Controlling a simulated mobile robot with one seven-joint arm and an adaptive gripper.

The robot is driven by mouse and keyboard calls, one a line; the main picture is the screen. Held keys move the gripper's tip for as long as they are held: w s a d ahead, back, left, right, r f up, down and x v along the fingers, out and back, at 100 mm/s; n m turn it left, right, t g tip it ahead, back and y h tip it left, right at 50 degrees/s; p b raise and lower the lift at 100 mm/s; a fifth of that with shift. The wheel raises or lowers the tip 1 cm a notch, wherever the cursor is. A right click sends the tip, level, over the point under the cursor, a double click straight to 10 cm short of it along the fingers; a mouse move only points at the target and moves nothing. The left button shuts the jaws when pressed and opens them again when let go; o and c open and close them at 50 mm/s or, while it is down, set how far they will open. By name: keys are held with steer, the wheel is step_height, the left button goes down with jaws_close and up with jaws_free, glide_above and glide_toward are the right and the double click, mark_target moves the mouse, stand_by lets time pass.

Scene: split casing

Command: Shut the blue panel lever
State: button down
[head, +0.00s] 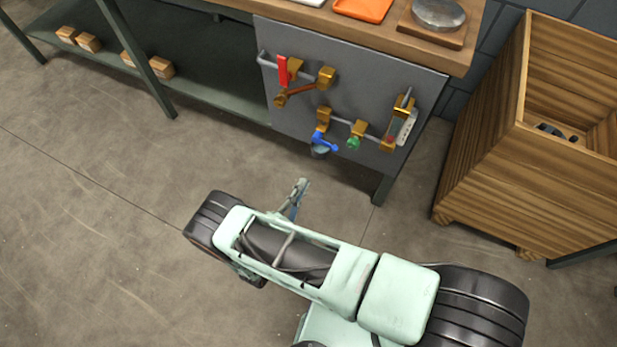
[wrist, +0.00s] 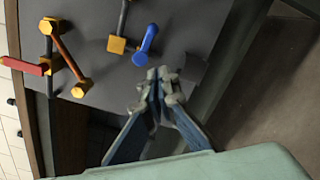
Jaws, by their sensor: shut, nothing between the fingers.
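The blue panel lever (head: 322,141) is on the lower part of the grey panel (head: 297,122), below a brass fitting on the grey pipe. In the wrist view the blue lever (wrist: 147,45) sticks out beside a brass block (wrist: 117,45). My gripper (head: 301,186) is shut and empty, in front of the panel and below the lever in the head view. In the wrist view its fingertips (wrist: 158,75) are close to the lever's lower end in the picture. I cannot tell whether they touch it there, but the head view shows them apart.
A red lever (head: 283,71) and a green knob (head: 354,143) share the panel. A white-handled brass fitting (head: 405,127) is at its right. A wooden crate (head: 480,165) stands at right. The workbench top (head: 385,30) overhangs the panel.

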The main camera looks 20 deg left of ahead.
steer(key=w+d+r, duration=0.1)
steer(key=w+d, duration=0.2)
steer(key=w, duration=0.7)
steer(key=shift+w+d+r, duration=0.2)
steer(key=shift+w+r, duration=0.1)
steer(key=shift+r, duration=0.05)
steer(key=shift+w+d+r+n, duration=0.2)
steer(key=shift+r+n, duration=0.1)
steer(key=shift+n, duration=0.15)
steer(key=shift+w+d+r+n, duration=0.15)
steer(key=shift+r+n, duration=0.15)
steer(key=shift+n, duration=0.15)
steer(key=shift+s, duration=0.1)
steer(key=shift+b, duration=0.3)
